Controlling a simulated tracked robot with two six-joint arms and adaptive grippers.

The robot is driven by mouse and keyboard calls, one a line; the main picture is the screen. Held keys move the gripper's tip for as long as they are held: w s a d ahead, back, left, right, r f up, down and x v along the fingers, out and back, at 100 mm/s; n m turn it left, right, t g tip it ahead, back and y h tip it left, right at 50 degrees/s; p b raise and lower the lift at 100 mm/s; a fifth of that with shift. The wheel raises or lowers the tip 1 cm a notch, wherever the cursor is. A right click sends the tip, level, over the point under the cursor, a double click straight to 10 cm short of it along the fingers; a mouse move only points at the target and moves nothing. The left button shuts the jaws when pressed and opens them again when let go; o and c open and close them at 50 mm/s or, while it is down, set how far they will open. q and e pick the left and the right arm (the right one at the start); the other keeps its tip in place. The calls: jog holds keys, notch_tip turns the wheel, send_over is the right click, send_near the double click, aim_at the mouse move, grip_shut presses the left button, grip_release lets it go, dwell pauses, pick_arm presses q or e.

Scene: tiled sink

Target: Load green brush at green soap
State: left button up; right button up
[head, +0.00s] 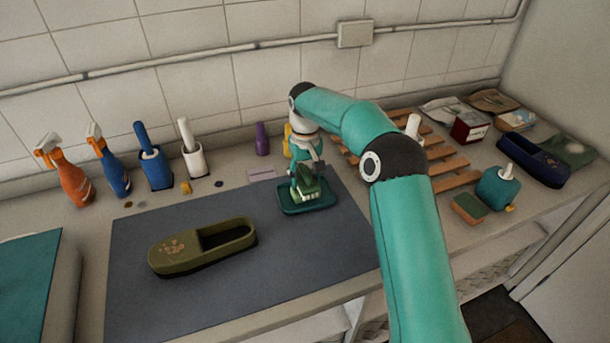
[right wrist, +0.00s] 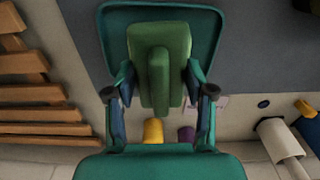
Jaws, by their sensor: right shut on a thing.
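A green brush (head: 307,185) with pale bristles is in my right gripper (head: 305,172). In the right wrist view the green brush (right wrist: 158,50) lies between the two fingers, its long side pointing away from the palm. A teal-green soap dish (head: 323,207) sits on the grey mat directly beneath the brush, and its rim (right wrist: 110,25) frames the brush in the wrist view. I cannot tell whether the brush touches the dish. My left gripper is not in either view.
Spray bottles (head: 70,178) and brush holders (head: 155,165) line the wall. A slatted wooden rack (head: 455,180), a teal dispenser (head: 497,190) and a sponge (head: 469,208) are on the right. The mat's front is clear.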

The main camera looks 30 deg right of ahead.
aim_at(305, 170)
dwell(0.3)
notch_tip(305, 170, up, 5)
jog(key=p, duration=0.5)
jog(key=shift+r, duration=1)
jog(key=shift+f, duration=0.1)
